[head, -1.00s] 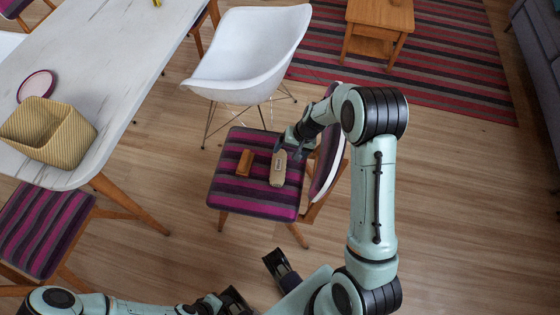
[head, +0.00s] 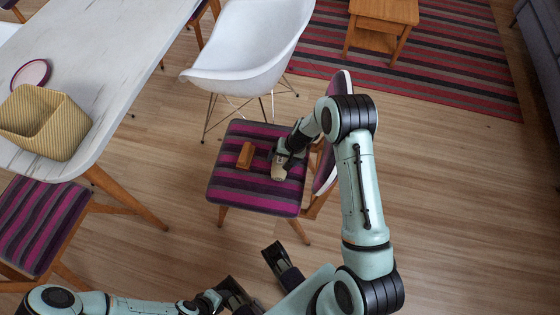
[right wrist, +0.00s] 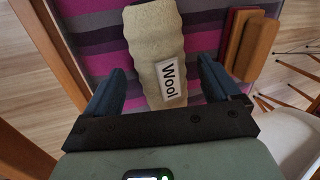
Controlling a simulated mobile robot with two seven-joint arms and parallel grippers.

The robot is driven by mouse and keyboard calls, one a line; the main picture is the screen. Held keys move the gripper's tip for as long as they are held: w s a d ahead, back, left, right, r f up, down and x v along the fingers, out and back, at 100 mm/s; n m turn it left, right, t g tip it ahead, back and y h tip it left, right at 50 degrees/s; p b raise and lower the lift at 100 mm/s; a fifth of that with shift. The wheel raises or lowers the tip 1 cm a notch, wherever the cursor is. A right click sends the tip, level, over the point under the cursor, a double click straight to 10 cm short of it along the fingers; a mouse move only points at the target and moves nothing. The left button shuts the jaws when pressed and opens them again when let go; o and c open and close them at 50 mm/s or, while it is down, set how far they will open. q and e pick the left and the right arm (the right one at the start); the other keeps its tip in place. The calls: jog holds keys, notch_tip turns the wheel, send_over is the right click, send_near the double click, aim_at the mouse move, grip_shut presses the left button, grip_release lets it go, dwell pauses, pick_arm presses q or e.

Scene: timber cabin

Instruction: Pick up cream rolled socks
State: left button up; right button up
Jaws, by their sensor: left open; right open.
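The cream rolled socks (right wrist: 155,45) lie on the striped seat of a chair (head: 252,188), with a white label reading "Wool" facing up. In the head view the socks (head: 279,173) are partly hidden by my right gripper (head: 285,158). In the right wrist view my right gripper (right wrist: 160,85) is open, with one finger on each side of the socks' near end and gaps still visible. My left gripper (head: 258,272) is open and empty, low in the head view, away from the chair.
A brown wooden block-like object (head: 245,156) lies on the same seat, left of the socks. The chair's backrest (head: 338,130) rises close to my right arm. A white chair (head: 245,45) stands behind. A table (head: 95,75) with a yellow basket (head: 62,135) is at left.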

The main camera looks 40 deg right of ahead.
jog(key=shift+x, duration=0.9)
jog(key=c, duration=1.2)
jog(key=shift+r, duration=0.15)
